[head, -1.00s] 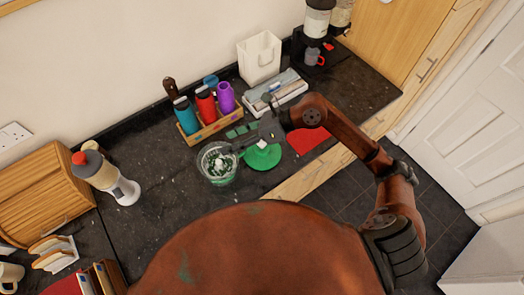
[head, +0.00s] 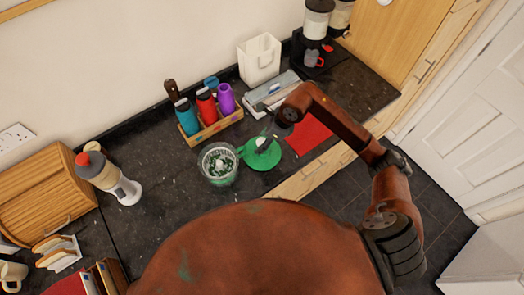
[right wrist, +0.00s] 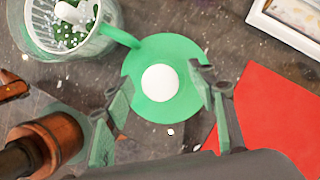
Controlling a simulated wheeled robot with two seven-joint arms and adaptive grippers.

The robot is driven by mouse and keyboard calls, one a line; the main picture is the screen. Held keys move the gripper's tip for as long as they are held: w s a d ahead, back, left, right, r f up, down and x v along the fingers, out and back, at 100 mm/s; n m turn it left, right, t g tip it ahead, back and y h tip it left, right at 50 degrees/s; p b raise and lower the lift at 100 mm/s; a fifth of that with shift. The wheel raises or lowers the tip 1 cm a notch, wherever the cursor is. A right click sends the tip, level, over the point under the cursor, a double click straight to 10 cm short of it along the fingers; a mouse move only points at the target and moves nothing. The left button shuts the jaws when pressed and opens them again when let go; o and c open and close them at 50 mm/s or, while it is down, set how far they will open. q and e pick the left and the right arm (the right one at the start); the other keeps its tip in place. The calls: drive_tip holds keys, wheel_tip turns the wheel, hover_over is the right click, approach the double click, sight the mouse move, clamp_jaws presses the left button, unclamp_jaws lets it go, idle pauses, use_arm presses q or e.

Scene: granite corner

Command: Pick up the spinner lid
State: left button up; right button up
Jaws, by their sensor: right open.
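The spinner lid is a flat green disc (head: 258,157) with a white knob, lying on the dark counter. In the right wrist view the lid (right wrist: 178,97) sits between and beyond the fingertips, with its white knob (right wrist: 160,83) showing. My right gripper (right wrist: 160,85) is open and above the lid, its two fingers on either side of the knob; I cannot tell the exact height. The clear spinner bowl (head: 217,165) with a white and green inside stands just left of the lid. My left gripper is not in view.
A red mat (head: 308,137) lies right of the lid. A wooden rack (head: 214,130) with several bottles stands behind the bowl. A pale tray-like box (head: 275,95) lies behind the lid. A bottle with a red cap (head: 105,175) stands left. The counter between it and the bowl is clear.

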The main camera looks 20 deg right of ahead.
drive_tip(key=shift+a+f, duration=0.15)
drive_tip(key=shift+f, duration=0.2)
drive_tip(key=shift+c, duration=0.3)
clamp_jaws()
